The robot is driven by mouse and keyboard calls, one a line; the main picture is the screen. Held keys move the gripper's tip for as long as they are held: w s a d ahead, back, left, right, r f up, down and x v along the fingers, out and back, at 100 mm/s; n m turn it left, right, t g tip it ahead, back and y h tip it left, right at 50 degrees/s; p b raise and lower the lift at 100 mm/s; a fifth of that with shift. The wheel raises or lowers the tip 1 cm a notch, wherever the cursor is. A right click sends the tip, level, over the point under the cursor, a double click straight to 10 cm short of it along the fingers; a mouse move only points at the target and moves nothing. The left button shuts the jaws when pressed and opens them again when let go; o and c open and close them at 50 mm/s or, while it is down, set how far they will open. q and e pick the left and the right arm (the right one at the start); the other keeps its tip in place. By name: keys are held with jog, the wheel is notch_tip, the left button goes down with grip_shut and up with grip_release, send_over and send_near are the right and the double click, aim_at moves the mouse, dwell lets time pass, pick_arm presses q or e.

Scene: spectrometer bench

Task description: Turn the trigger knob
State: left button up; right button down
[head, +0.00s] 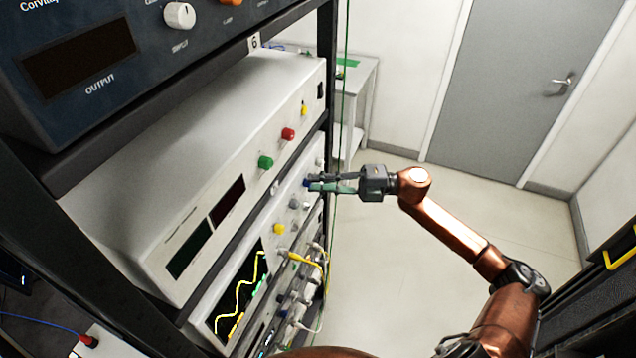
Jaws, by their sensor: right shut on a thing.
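The oscilloscope (228,303) sits in the rack below a white instrument, its screen showing a yellow wave. My right gripper (312,184) reaches in from the right to the far end of its front panel. Its fingers are shut on a small blue knob (306,182), which I take to be the trigger knob; the fingers hide part of it. Other knobs on this panel are a grey one (294,204) and a yellow one (279,229). My left gripper is not in view.
The white instrument (190,150) has green, red and yellow knobs. Yellow and white cables (305,260) hang from the panel near the oscilloscope's lower edge. A dark rack post (328,80) stands beside the panels. Open floor lies to the right, before a grey door (520,90).

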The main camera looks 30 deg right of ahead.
jog(key=shift+f+m+y, duration=0.15)
jog(key=shift+m+y, duration=0.25)
jog(key=shift+m, duration=0.9)
jog(key=shift+m+t, duration=0.3)
jog(key=shift+t, duration=0.1)
jog(key=c, duration=1.8)
grip_release()
jog(key=v, duration=1.2)
jog(key=shift+d+f, duration=0.1)
